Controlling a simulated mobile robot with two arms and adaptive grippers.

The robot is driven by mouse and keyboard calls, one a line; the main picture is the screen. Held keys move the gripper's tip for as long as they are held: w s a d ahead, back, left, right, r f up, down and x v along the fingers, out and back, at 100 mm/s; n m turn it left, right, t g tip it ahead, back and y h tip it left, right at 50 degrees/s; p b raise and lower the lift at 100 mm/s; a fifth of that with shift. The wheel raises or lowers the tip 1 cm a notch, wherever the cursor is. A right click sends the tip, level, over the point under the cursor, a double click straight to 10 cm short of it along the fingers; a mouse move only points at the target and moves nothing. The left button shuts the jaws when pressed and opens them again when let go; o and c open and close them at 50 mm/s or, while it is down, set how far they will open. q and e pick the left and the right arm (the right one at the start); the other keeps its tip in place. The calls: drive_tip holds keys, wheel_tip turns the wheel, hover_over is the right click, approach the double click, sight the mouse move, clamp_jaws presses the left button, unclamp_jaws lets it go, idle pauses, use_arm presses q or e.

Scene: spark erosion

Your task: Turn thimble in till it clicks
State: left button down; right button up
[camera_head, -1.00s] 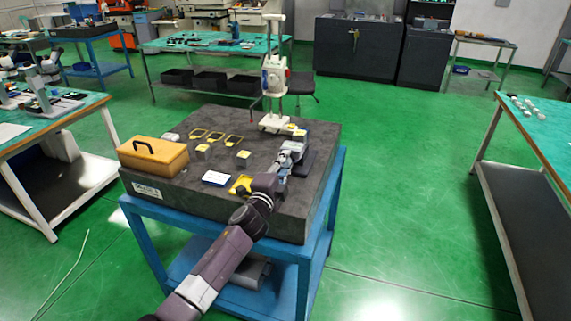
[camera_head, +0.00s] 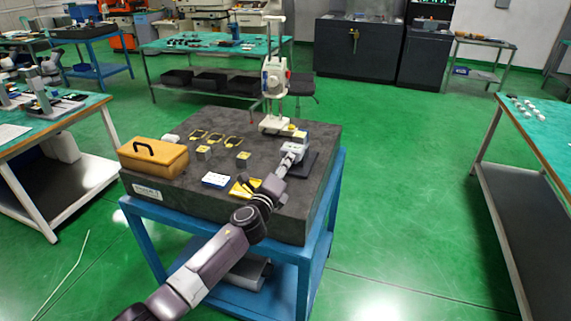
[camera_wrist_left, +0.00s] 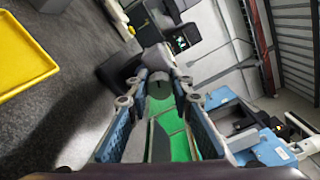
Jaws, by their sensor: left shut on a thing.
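My left gripper (camera_head: 287,163) reaches over the right part of the dark stone plate (camera_head: 215,118). It is at a small light-grey device (camera_head: 295,147) beside a dark flat block (camera_head: 306,166). In the left wrist view, the gripper's two blue-padded fingers (camera_wrist_left: 158,100) are shut on a small grey round-ended part (camera_wrist_left: 159,85), which looks like the thimble. A dark body (camera_wrist_left: 118,68) lies just behind it. The thimble's markings and the rest of its shaft are too small or hidden to tell. My right gripper is not in view.
A white stand with a dial (camera_head: 274,76) rises at the plate's back. A yellow case (camera_head: 153,157) sits at left. Yellow frames, small blocks, a white-blue card (camera_head: 216,180) and a yellow tray (camera_head: 243,188) lie between. A blue frame (camera_head: 300,268) carries the plate.

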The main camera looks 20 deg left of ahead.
use_arm(q)
drive_tip(key=shift+f, duration=0.2)
idle(0.3)
drive_tip(key=c, duration=1.7)
unclamp_jaws()
drive_tip(key=shift+r, duration=0.1)
drive_tip(key=s, duration=1.2)
drive_tip(key=shift+a, duration=0.25)
